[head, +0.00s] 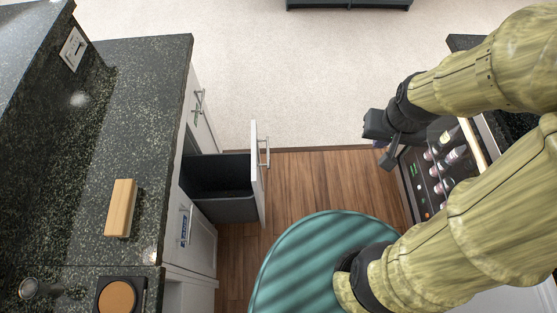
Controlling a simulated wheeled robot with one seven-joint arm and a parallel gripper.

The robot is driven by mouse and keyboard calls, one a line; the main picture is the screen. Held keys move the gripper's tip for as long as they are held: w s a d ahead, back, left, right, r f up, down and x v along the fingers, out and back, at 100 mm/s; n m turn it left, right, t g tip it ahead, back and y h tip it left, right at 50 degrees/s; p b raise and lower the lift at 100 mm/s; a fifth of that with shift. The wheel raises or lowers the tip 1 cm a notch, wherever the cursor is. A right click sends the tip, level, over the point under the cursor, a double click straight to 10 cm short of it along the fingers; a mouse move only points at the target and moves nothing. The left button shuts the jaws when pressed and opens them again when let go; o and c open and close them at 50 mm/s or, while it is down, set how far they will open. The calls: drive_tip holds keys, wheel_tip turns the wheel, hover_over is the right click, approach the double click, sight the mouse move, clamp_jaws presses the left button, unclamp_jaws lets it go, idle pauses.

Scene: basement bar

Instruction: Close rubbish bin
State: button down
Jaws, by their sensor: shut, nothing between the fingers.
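The rubbish bin (228,209) is a dark grey bin in a pull-out drawer of the white cabinet at the left. It stands open, pulled out to the right of the cabinet face. Its white front panel (257,178) carries a metal bar handle (265,152) on the right side. My gripper (381,149) is at the right, over the floor edge near the bottle fridge, well apart from the panel and handle. It is shut and empty. Part of the bin's inside is in shadow.
A dark speckled counter (140,90) holds a wooden block (121,208). A bottle fridge (440,165) stands at the right, close to my arm. The wooden floor (310,180) between the panel and my gripper is clear. Pale carpet (280,90) lies beyond.

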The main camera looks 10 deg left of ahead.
drive_tip(key=w+a+f+m+g+y+b, duration=0.1)
drive_tip(key=w+a+f+m+b, duration=0.2)
drive_tip(key=a+f+m+b, duration=0.2)
drive_tip(key=w+a+f+m+g+y+b, duration=0.1)
drive_tip(key=a+f+m+b, duration=0.4)
drive_tip(key=f, duration=0.7)
drive_tip(key=w+a+f+m+g+y+b, duration=0.1)
drive_tip(key=w+a+f+m+y+b, duration=0.2)
drive_tip(key=w+a+f+m+b, duration=0.2)
wheel_tip(320, 180, down, 4)
drive_tip(key=a+b, duration=0.1)
drive_tip(key=b, duration=0.2)
drive_tip(key=shift+a+r+g, duration=0.15)
drive_tip(key=shift+g, duration=0.25)
drive_tip(key=shift+w, duration=0.1)
drive_tip(key=s+a+f+b, duration=0.2)
drive_tip(key=a+f+b, duration=0.1)
drive_tip(key=a+f, duration=0.5)
drive_tip(key=shift+w+a, duration=0.15)
